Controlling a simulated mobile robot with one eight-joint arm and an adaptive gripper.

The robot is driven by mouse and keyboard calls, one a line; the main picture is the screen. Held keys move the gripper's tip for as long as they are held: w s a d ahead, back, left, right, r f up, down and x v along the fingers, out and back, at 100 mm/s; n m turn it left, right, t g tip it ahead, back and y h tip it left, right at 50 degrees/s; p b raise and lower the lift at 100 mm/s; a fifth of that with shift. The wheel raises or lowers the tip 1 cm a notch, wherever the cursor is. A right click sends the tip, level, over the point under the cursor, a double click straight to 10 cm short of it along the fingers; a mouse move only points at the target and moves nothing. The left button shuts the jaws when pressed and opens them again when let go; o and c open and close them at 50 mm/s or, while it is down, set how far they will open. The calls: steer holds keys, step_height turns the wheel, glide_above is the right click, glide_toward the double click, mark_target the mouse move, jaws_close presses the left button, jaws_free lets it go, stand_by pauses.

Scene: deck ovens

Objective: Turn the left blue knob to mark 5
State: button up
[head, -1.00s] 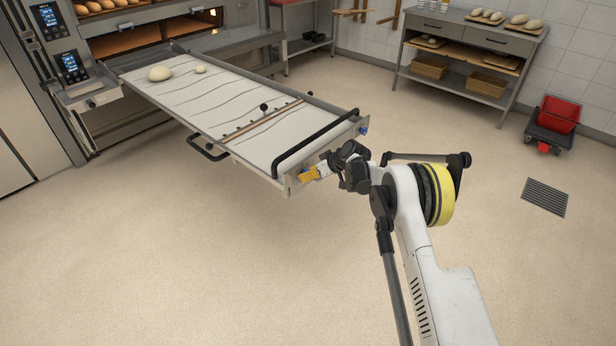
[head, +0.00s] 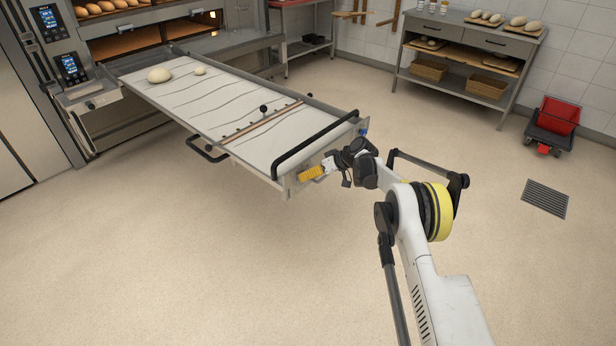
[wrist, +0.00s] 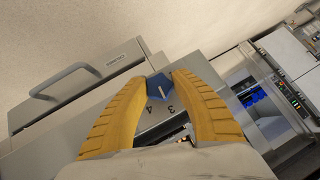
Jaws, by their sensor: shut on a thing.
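My gripper (head: 300,174) has yellow fingers and is at the front end face of the pulled-out loader, near its left corner. In the wrist view my gripper (wrist: 163,77) is shut on a blue knob (wrist: 156,86) with a white pointer line. The digits 4 and 3 show on the panel beside the knob; other marks are hidden or too small to read. In the head view my fingers hide this knob. Another blue knob (head: 363,132) shows at the right end of the same face.
The loader (head: 190,98) extends from the deck oven, with two dough pieces on its cloth and a black bar handle (head: 315,143) above the front end. A work table (head: 470,45) and a red-and-black cart (head: 553,125) stand at the right. The floor around the loader is clear.

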steer(key=o, duration=1.2)
steer(key=shift+s+f, duration=0.1)
steer(key=v, duration=1.2)
